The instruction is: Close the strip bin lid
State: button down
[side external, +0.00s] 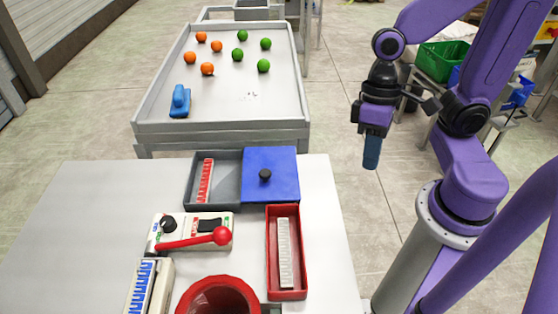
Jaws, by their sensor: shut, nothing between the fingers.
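A blue lid (280,173) with a black knob (265,175) lies flat at the back right of the white table. It sits right beside a grey bin (229,187), whose visible interior is uncovered. A red strip (205,181) lies in that bin. I cannot tell whether the lid overlaps the bin's right edge. My gripper (371,152) is shut and empty, pointing down. It hangs in the air to the right of the lid, apart from it, past the table's right edge.
A red tray (271,281) holding a white strip stands in front of the lid. A clipper device (188,227) with a red-knobbed lever (220,236) is to its left, with a red round container (220,289) in front. A grey tray table (230,127) with several balls stands behind.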

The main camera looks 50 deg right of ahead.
jog(key=w+m+y, duration=0.2)
jog(key=w+m, duration=0.2)
jog(key=m, duration=0.3)
jog(key=m+t+y, duration=0.3)
jog(key=m+t, duration=0.1)
jog(key=m, duration=1.4)
send_near(280, 174)
jog(key=x, duration=0.3)
jog(key=shift+s+a+f, duration=0.1)
jog(key=shift+s+a, duration=0.05)
jog(key=shift+w+a+f, duration=0.1)
jog(key=shift+w+a, duration=0.1)
jog(key=shift+a, duration=0.35)
jog(key=shift+w+a+f, duration=0.1)
jog(key=shift+w+a, duration=0.1)
jog(key=shift+a, duration=0.4)
jog(key=shift+w+a+f, duration=0.1)
jog(key=shift+w+a, duration=0.15)
jog(key=shift+a, duration=0.5)
jog(key=w+a, duration=1)
